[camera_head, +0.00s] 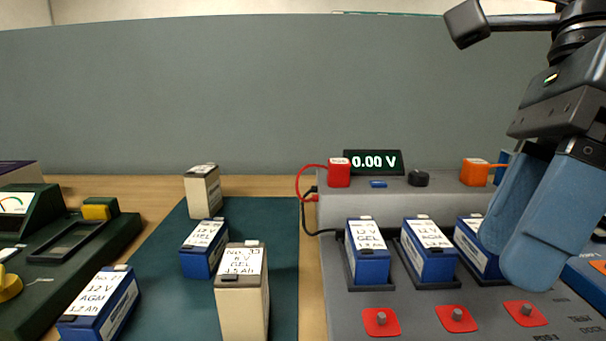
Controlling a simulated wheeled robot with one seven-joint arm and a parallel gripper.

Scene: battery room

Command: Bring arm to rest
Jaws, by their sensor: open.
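My gripper (516,222) hangs at the right side of the head view with its blue-padded fingers pointing down. Its fingers look parted, and nothing shows between them. It is in front of the right end of the grey dock panel and partly covers the third blue battery (474,247) in the row. Two more blue batteries, the left one (368,262) and the middle one (428,262), stand in black holders to its left. I cannot tell whether the fingers touch the third battery.
Blue batteries (203,262) (118,308) and beige batteries (204,202) (230,310) stand around the dark green mat (285,290). A green tester (75,260) is at the left. A display (373,162) reads 0.00 V, beside red (339,175) and orange (474,174) clamps. A grey partition (230,95) rises behind.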

